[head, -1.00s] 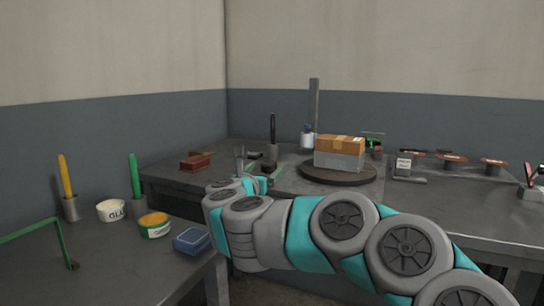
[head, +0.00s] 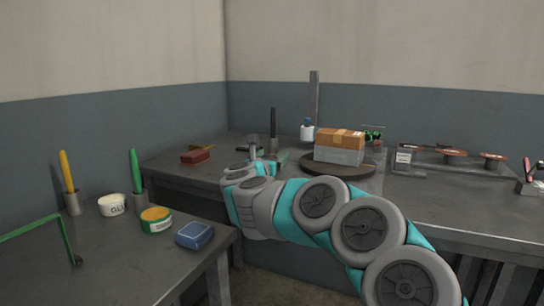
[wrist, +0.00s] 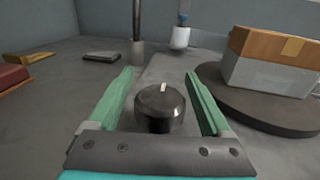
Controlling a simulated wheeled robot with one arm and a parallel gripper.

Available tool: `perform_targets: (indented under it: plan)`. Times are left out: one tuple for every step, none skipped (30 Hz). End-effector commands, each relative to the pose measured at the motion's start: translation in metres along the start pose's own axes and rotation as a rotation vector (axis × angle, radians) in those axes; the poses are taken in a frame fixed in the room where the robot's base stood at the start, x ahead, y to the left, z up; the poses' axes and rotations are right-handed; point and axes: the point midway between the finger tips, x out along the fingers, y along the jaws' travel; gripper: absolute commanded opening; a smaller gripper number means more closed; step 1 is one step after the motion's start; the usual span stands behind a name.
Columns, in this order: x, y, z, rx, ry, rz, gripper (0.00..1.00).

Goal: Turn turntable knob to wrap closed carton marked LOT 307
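A closed brown carton (head: 340,140) with a tape strip on top sits on a dark round turntable (head: 349,170). Its lower part is covered in grey, as if by film; no lot marking is legible. It also shows at the right of the wrist view (wrist: 273,62). A black knob (wrist: 160,112) with a pale pointer mark stands left of the turntable. The pointer faces roughly away from me. My gripper (wrist: 159,74) is open, with one green finger on each side of the knob and visible gaps to it. In the head view my arm hides the knob.
A grey mast (head: 315,98) and a white roll with a blue top (head: 307,132) stand behind the turntable. A red block (head: 195,156) lies left. Copper spools (head: 454,153) stand right. A side table holds a glue tub (head: 112,204) and blue box (head: 194,235).

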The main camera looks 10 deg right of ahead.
Motion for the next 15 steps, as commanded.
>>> perform_targets:
  plan:
    - [0.0000, 0.0000, 0.0001, 0.000, 0.000, 0.000, 0.76]
    - [0.0000, 0.0000, 0.0001, 0.000, 0.000, 0.000, 0.72]
    - [0.0000, -0.0001, 0.0001, 0.000, 0.000, 0.000, 0.68]
    - [0.0000, 0.0000, 0.0001, 0.000, 0.000, 0.000, 0.65]
    - [0.0000, -0.0001, 0.0001, 0.000, 0.000, 0.000, 0.61]
    - [0.0000, -0.0001, 0.0002, 0.000, 0.000, 0.000, 0.57]
    - [0.0000, -0.0001, 0.0002, 0.000, 0.000, 0.000, 0.53]
    - [-0.0001, -0.0001, 0.0002, 0.000, 0.000, 0.000, 0.50]
    - [-0.0001, -0.0001, 0.0002, 0.000, 0.000, 0.000, 0.45]
    - [-0.0001, -0.0001, 0.0002, 0.000, 0.000, 0.000, 0.42]
    - [-0.0001, -0.0001, 0.0002, 0.000, 0.000, 0.000, 0.39]
    - [-0.0001, -0.0001, 0.0002, 0.000, 0.000, 0.000, 0.34]
    - [-0.0001, -0.0001, 0.0002, 0.000, 0.000, 0.000, 0.31]
    - [-0.0001, -0.0001, 0.0002, 0.000, 0.000, 0.000, 0.27]
    - [-0.0001, -0.0001, 0.0002, 0.000, 0.000, 0.000, 0.23]
